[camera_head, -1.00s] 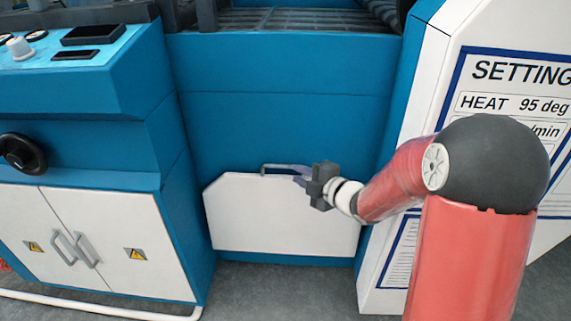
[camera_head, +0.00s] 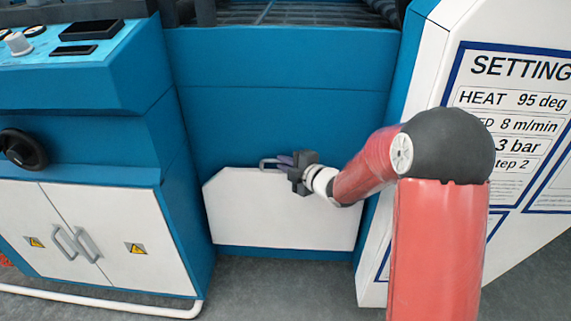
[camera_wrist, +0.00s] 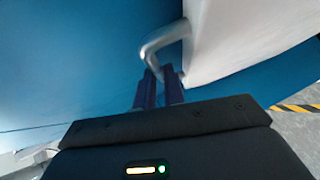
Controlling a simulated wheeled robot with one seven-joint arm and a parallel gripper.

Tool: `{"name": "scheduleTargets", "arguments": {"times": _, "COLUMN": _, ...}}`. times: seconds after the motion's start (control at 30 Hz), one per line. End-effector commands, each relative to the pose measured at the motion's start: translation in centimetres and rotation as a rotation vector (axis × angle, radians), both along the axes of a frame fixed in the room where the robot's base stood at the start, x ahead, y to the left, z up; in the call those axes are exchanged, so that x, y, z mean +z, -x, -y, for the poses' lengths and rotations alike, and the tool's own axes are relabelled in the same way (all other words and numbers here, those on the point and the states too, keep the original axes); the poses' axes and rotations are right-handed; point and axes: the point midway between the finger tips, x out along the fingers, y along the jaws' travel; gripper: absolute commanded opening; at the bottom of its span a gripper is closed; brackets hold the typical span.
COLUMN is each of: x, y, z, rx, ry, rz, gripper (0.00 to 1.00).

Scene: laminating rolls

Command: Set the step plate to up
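The step plate (camera_head: 285,215) is a white panel with cut upper corners, standing upright against the low blue front of the machine. A grey bar handle (camera_head: 263,164) sticks out at its top edge. My gripper (camera_head: 284,160) is at the right part of this handle. The plate (camera_wrist: 225,35) shows behind, at upper right. The fingers hide part of the handle.
A cabinet with white doors (camera_head: 105,270) and a control panel stands on the left, with a white floor pipe (camera_head: 100,309) before it. A white housing with a settings sign (camera_head: 515,125) stands on the right. Grey floor (camera_head: 280,290) lies open in front.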

Motion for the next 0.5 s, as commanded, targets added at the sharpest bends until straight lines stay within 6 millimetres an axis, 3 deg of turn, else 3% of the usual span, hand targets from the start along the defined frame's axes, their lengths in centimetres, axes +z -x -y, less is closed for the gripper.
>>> {"name": "scheduleTargets", "arguments": {"times": 0.27, "x": -0.3, "y": 0.2, "z": 0.0, "rx": 0.0, "ry": 0.001, "rz": 0.005, "gripper": 0.0}}
{"name": "scheduleTargets", "arguments": {"times": 0.5, "x": -0.6, "y": 1.7, "z": 0.0, "rx": 0.0, "ry": 0.002, "rz": 0.052, "gripper": 0.0}}
